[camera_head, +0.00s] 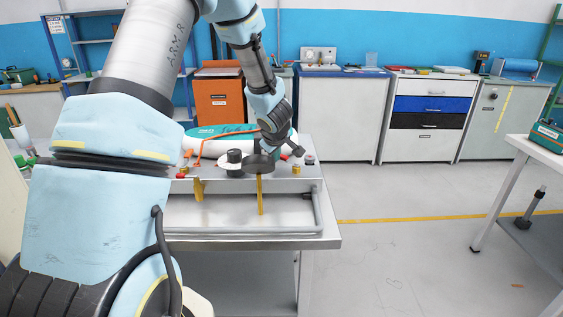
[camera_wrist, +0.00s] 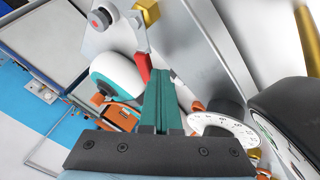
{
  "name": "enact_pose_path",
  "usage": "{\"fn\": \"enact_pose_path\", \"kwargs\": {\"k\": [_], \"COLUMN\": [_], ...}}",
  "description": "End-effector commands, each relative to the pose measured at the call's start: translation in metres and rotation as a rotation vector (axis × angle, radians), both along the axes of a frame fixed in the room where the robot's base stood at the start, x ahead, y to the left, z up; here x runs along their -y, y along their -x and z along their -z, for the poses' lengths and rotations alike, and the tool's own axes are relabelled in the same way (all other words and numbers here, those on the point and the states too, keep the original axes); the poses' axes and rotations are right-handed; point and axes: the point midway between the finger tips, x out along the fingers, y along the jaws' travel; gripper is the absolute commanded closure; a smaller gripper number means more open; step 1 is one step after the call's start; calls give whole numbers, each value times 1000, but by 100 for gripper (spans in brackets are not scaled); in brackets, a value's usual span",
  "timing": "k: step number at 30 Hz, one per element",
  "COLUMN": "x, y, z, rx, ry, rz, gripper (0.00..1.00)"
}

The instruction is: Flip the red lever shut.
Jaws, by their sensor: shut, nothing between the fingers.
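The red lever (camera_wrist: 143,66) shows in the wrist view. It sticks out from a brass fitting (camera_wrist: 148,11) on a grey metal panel. My gripper (camera_wrist: 160,76) has its teal fingers closed together with nothing between them. The fingertips are right beside the lever's near end, and the fingers cover part of it. I cannot tell whether they touch. In the head view my wrist is over the back right of the bench, and the fingers and lever are hard to make out. The brass fitting shows there (camera_head: 296,170).
A dark round gauge (camera_wrist: 294,105) and a white dial with a black knob (camera_wrist: 228,127) are close on the right of my fingers.

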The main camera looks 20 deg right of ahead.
Motion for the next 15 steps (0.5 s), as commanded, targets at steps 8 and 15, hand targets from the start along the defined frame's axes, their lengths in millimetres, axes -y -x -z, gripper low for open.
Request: {"fn": "enact_pose_path", "kwargs": {"k": [8, 15], "x": [7, 16], "y": [-17, -28], "z": [7, 8], "rx": [4, 5], "ry": [2, 2], "rz": [259, 484], "gripper": [100, 100]}}
